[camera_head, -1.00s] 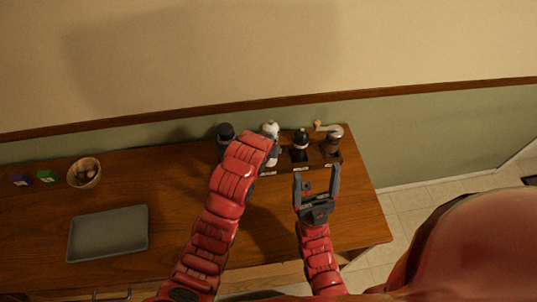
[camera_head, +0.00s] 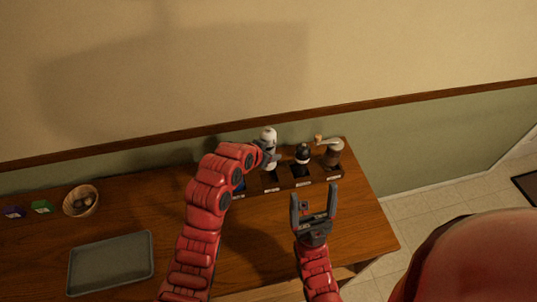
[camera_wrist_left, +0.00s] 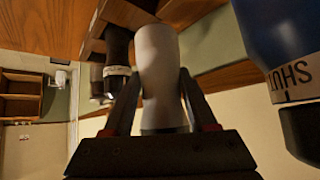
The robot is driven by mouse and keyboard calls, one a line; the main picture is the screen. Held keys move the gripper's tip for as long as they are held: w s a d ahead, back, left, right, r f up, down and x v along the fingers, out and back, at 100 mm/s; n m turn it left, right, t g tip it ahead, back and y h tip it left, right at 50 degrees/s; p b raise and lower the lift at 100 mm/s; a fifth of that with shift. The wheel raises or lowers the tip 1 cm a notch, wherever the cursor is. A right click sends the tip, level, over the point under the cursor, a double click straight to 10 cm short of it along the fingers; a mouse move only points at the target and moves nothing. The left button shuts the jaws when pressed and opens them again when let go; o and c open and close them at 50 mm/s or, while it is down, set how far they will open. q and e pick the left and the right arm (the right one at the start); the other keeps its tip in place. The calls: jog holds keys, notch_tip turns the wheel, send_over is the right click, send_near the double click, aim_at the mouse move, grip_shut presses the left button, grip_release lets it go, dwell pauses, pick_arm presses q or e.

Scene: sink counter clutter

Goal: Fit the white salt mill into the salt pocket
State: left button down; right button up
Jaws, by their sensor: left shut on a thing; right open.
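The white salt mill (camera_head: 268,135) is upright over the rack at the back of the counter. My left gripper (camera_head: 269,156) is shut on it, with a finger on each side; the wrist view shows its pale body (camera_wrist_left: 158,65) between the fingers (camera_wrist_left: 155,95). Below it is a dark labelled pocket (camera_head: 270,181) in the rack. I cannot tell whether the mill's base is inside it. My right gripper (camera_head: 314,197) is open and empty in front of the rack.
A black mill (camera_head: 302,152) and a brown crank grinder (camera_head: 333,154) stand right of the salt mill. A blue labelled container (camera_wrist_left: 275,40) is close in the wrist view. A grey tray (camera_head: 72,270) and a bowl (camera_head: 70,207) are at left. The counter's front right is clear.

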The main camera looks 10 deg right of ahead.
pick_arm(q)
jog(key=shift+d+f+b, duration=0.1)
jog(key=shift+f+b, duration=1.8)
jog(key=shift+f, duration=1)
jog(key=shift+w+b, duration=0.1)
jog(key=shift+b, duration=0.25)
jog(key=shift+b, duration=0.4)
jog(key=shift+s+r+b, duration=0.1)
jog(key=shift+s+b, duration=0.1)
jog(key=shift+b, duration=0.2)
jog(key=shift+s+f+b, duration=0.15)
jog(key=shift+f+b, duration=0.25)
jog(key=shift+b, duration=0.05)
